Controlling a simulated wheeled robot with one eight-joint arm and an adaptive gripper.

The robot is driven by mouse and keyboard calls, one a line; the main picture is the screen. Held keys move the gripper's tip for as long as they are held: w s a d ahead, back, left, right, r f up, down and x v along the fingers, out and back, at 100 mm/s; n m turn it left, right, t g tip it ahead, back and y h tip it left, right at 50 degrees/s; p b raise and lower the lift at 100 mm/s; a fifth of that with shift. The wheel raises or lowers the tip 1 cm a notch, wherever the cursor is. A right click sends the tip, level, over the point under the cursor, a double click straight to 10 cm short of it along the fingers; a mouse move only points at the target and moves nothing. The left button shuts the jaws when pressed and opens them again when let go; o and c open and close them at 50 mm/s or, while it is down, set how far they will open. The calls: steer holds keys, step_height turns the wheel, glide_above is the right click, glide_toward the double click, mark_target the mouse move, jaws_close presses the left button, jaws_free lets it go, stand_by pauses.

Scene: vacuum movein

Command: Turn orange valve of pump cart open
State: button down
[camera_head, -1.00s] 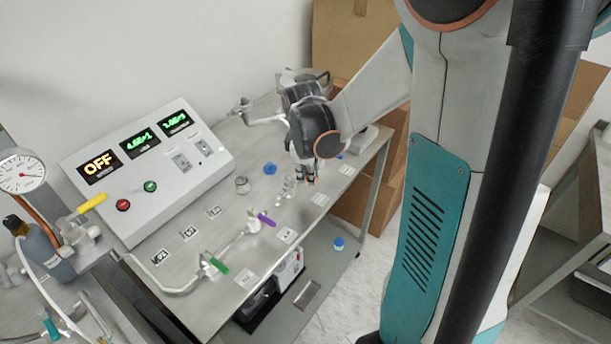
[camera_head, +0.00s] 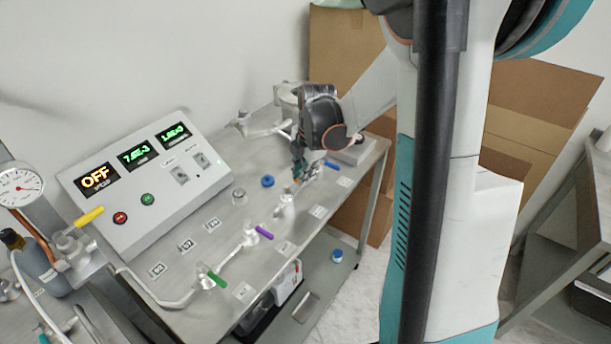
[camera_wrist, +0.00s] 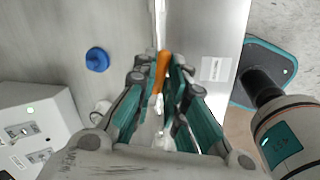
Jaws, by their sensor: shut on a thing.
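The orange valve handle (camera_wrist: 161,72) shows in the wrist view between the fingers of my gripper (camera_wrist: 158,75). It lies lengthwise between the fingertips, in line with the pipe. My gripper is shut on it. In the head view, my gripper (camera_head: 298,170) is at the far end of the pump cart (camera_head: 215,262), over the pipe line, and only a speck of orange shows at its tips. The valve body (camera_head: 286,203) stands just in front of the gripper.
Valves with a purple handle (camera_head: 264,232) and a green handle (camera_head: 217,280) sit nearer on the same pipe. A control box (camera_head: 145,185) reading OFF stands along the wall. A blue cap (camera_wrist: 97,59) lies beside the pipe. Cardboard boxes (camera_head: 345,60) stand behind the cart.

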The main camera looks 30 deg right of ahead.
steer(key=shift+w+n+y, duration=0.15)
steer(key=shift+w+n, duration=0.2)
steer(key=shift+n, duration=0.4)
steer(key=shift+w+n+y, duration=0.15)
steer(key=shift+w+n, duration=0.2)
steer(key=shift+n, duration=0.4)
steer(key=shift+a, duration=0.1)
steer(key=c, duration=1.6)
jaws_free()
steer(key=shift+w, duration=0.1)
steer(key=shift+c, duration=0.2)
steer(key=v, duration=1.2)
